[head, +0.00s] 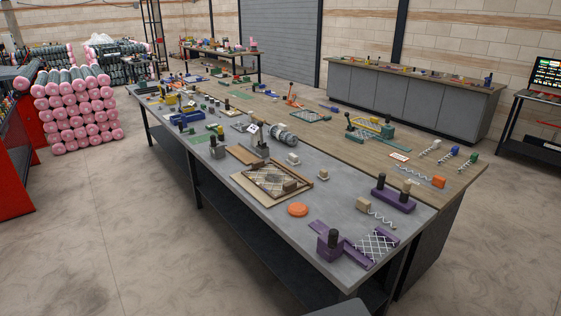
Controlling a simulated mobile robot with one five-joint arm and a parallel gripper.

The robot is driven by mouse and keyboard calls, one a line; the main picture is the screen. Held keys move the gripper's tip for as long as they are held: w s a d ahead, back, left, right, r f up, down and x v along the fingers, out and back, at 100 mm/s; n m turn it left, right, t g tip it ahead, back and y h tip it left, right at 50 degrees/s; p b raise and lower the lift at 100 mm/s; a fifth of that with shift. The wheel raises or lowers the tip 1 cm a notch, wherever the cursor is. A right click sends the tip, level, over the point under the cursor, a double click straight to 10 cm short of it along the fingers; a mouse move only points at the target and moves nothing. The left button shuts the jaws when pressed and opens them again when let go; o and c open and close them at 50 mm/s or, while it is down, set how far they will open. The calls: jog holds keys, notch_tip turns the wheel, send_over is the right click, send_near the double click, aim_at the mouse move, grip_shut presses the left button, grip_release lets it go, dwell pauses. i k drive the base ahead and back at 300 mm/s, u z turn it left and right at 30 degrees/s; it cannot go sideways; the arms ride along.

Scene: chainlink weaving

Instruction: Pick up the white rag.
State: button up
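I cannot make out a clear white rag. A small flat whitish patch (400,156) lies on the wooden bench top at the right; it is too small to tell whether it is cloth or a card. A small pale piece (293,159) sits beside a grey mesh roll (284,136) on the grey bench, and I cannot tell what it is. My gripper is not in view.
The long grey bench (270,215) holds a framed mesh panel (270,180), an orange disc (298,209) and purple fixtures (330,244). Pink-ended rolls (75,112) are stacked at the left. The concrete floor (130,220) in front is clear.

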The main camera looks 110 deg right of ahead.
aim_at(293, 159)
jog(key=z, duration=2.65)
jog(key=i, duration=2.8)
jog(key=z, duration=0.85)
